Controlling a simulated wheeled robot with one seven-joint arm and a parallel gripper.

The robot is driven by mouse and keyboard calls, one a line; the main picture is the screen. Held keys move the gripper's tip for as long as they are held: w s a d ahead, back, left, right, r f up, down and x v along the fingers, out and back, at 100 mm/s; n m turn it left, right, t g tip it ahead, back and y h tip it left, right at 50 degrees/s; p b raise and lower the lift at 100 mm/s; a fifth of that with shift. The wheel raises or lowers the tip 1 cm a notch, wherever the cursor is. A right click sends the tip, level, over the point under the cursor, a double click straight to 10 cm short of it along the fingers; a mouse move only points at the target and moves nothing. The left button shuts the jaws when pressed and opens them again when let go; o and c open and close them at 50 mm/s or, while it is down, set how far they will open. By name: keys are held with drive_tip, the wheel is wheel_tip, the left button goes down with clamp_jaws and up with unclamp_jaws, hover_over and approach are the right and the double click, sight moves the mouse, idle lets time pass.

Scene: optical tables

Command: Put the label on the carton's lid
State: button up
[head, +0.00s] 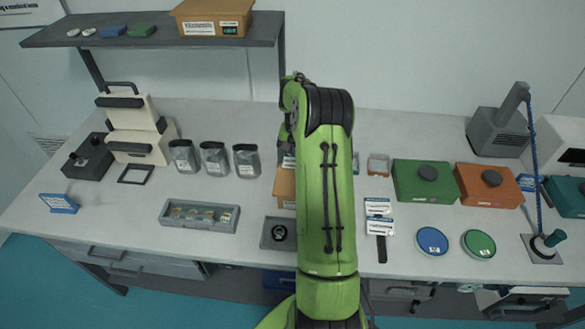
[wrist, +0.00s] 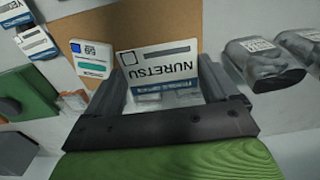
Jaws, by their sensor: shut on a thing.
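The carton (head: 284,187) is brown and stands mid-table, mostly hidden behind my arm in the head view. In the wrist view its brown face (wrist: 130,25) fills the top middle. My gripper (wrist: 170,84) is shut on a white label (wrist: 158,60) printed NURETSU with a blue band. The label spans the space between the two dark fingers and overlaps the brown face in the picture. I cannot tell whether it touches the carton. A smaller white tag (wrist: 92,57) with a blue square and teal bar shows at the carton's left edge. The head view hides my gripper.
Silvery pouches (head: 213,158) stand left of the carton. Two other white labels (head: 378,207) lie to its right, by a green box (head: 425,181) and an orange box (head: 488,186). A grey tray (head: 274,233) lies in front. Another brown carton (head: 213,15) is on the shelf.

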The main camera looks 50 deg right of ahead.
wheel_tip(320, 180, down, 8)
drive_tip(key=shift+s+r, duration=0.1)
drive_tip(key=shift+r, duration=0.1)
drive_tip(key=shift+s, duration=0.1)
drive_tip(key=shift+f, duration=0.1)
